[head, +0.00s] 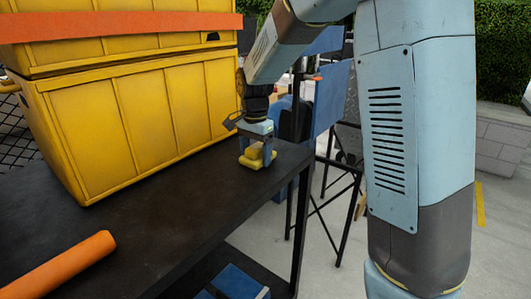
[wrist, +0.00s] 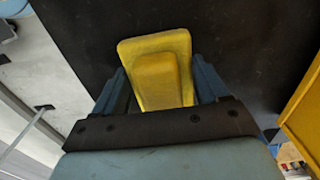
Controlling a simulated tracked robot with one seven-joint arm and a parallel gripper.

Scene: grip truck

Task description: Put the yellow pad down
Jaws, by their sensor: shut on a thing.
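The yellow pad (head: 262,161) is at the far right end of the dark table top (head: 160,215). It has a wide flat base and a smaller raised block on top. My gripper (head: 258,150) points down and is shut on the pad's raised block. In the wrist view the yellow pad (wrist: 160,60) shows between the two blue fingers of my gripper (wrist: 160,88), with its base reaching past them over the dark surface. The pad is at or very close to the table top; I cannot tell whether it touches.
A large yellow case (head: 130,120) with an orange strip stands left of the gripper. An orange roll (head: 60,266) lies at the table's front left. The table's right edge is close to the pad. Blue items (head: 238,283) sit on a lower shelf. The middle of the table is clear.

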